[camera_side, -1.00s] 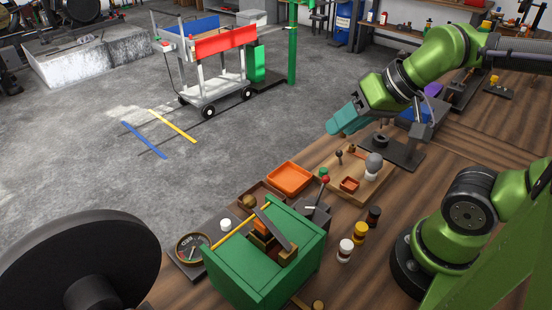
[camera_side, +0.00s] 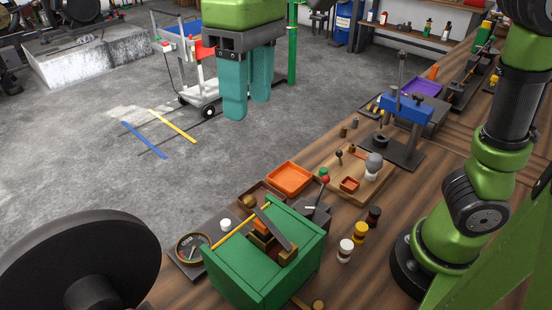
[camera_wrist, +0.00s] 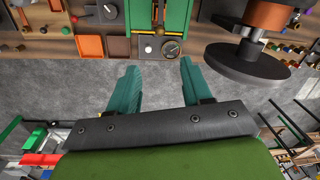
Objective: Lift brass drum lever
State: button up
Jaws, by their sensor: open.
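My gripper (camera_side: 248,108) has teal fingers pointing down, apart and empty, high in the air. In the wrist view its fingertips (camera_wrist: 159,66) are spread with grey floor between them, short of the bench edge. A green box (camera_side: 262,275) stands on the bench with a yellow rod (camera_side: 236,232), a dark sloping bar (camera_side: 275,230) and brass-coloured blocks (camera_side: 288,256) at its top. The box also shows in the wrist view (camera_wrist: 178,16). I cannot tell for sure which part is the brass drum lever. A brass-coloured knob (camera_side: 318,305) shows at the bottom edge.
A round gauge (camera_side: 193,247) and a white knob (camera_side: 226,225) sit left of the box. An orange tray (camera_side: 289,178), a red-knobbed lever (camera_side: 325,180) and small jars (camera_side: 360,232) stand near it. A large black disc (camera_side: 75,260) fills the lower left.

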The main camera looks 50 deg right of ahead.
aim_at(250, 197)
jog(key=f, duration=0.5)
jog(key=a+f, duration=0.1)
jog(key=f, duration=1)
jog(key=shift+s+a+f, duration=0.15)
jog(key=shift+s+f, duration=0.05)
jog(key=shift+f, duration=0.15)
grip_shut()
